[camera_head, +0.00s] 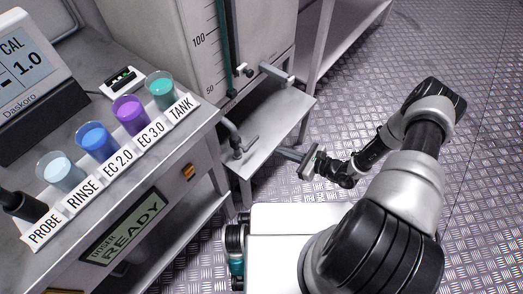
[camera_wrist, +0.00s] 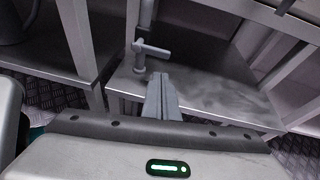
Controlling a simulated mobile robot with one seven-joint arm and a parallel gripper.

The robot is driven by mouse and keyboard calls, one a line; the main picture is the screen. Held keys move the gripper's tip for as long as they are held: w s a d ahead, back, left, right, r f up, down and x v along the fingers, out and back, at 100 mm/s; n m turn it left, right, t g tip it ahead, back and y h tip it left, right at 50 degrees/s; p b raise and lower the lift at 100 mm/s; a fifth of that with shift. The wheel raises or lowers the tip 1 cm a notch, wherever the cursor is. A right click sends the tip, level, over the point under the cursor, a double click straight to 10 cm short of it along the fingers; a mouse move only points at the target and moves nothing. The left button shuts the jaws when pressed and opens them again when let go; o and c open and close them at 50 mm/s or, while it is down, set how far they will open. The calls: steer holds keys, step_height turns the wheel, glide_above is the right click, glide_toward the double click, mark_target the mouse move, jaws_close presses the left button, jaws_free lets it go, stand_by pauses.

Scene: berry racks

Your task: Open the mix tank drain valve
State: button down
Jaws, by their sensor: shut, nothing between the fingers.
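The mix tank (camera_head: 225,35) is a pale box with level marks 50 and 100, at the top middle of the head view. In the wrist view the lever (camera_wrist: 152,49) points right from an upright stem. My gripper (camera_head: 279,151) reaches left toward the lever. Its fingers show in the wrist view (camera_wrist: 161,78), closed together and empty. Their tips lie just below the lever in the picture; I cannot tell the exact gap, but nothing is held.
The low bench top (camera_head: 283,117) lies under the tank. A small dark valve (camera_head: 243,71) and a pale-ended fitting (camera_head: 277,74) stick out from the tank front. The counter at left holds several cups, including a teal one (camera_head: 161,90). Open tread-plate floor (camera_head: 375,60) lies right.

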steer(key=shift+m+t+h, duration=0.3)
steer(key=shift+m+t, duration=0.1)
steer(key=shift+m, duration=0.4)
steer(key=f, duration=0.2)
steer(key=s+f, duration=0.1)
steer(key=f, duration=0.1)
steer(key=shift+a, duration=0.15)
steer(key=b+x, duration=0.1)
steer(key=x, duration=0.3)
steer(key=b+x, duration=0.2)
steer(key=x, duration=0.3)
steer(key=shift+a+f, duration=0.2)
steer(key=shift+f, duration=0.1)
steer(key=r, duration=0.3)
steer(key=shift+w+a, duration=0.2)
steer(key=shift+r, duration=0.55)
